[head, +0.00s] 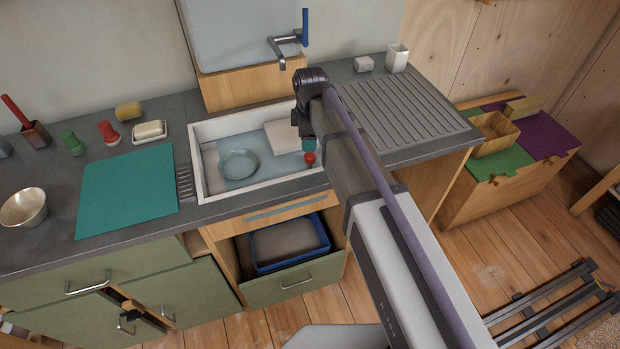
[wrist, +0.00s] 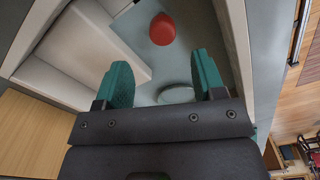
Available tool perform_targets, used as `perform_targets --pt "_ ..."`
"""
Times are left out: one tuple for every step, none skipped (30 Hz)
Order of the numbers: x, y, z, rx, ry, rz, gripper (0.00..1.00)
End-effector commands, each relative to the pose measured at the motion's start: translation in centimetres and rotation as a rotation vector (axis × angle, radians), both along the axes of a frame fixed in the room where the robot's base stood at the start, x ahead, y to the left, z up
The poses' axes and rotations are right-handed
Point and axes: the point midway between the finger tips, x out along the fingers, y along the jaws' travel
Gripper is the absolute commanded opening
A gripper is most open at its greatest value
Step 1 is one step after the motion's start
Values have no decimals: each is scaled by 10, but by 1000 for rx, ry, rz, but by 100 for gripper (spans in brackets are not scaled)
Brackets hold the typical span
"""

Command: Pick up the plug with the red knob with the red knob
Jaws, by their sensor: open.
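The plug's red knob (head: 310,158) shows in the sink's right part in the head view, just below my gripper. It also shows in the wrist view as a red rounded top (wrist: 162,28), ahead of the fingertips and roughly centred between them, not between the fingers. The plug's body under the knob cannot be made out. My gripper (wrist: 163,78) is open and empty, its two teal fingers apart. In the head view my gripper (head: 309,146) points down into the sink, and its far finger is hidden.
The sink's white rim (head: 255,187) surrounds the space. A round dish (head: 238,164) lies in the sink to the left, and a white block (head: 281,138) stands at its back, close to my gripper. The tap (head: 287,40) is behind. The ribbed drainboard (head: 415,115) is clear.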

Motion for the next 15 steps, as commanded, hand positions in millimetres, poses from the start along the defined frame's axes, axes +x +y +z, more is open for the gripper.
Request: perform_targets --pt "0 0 -23 0 0 0 63" --pt "0 0 -29 0 0 -1 63" --pt "0 0 -34 0 0 -1 63" --pt "0 0 -36 0 0 -1 63" --pt "0 0 -36 0 0 -1 63" --pt "0 0 -35 0 0 -1 63" --pt "0 0 -34 0 0 -2 63" --pt "0 0 -34 0 0 -2 63" --pt "-1 0 -36 0 0 -2 63" --pt "-1 0 -40 0 0 -2 63" --pt "-1 0 -45 0 0 -2 63" --pt "-2 0 -53 0 0 -2 63" --pt "-3 0 -59 0 0 -2 63" --pt "-3 -1 -66 0 0 -2 63" --pt "-4 -1 -75 0 0 -2 63"
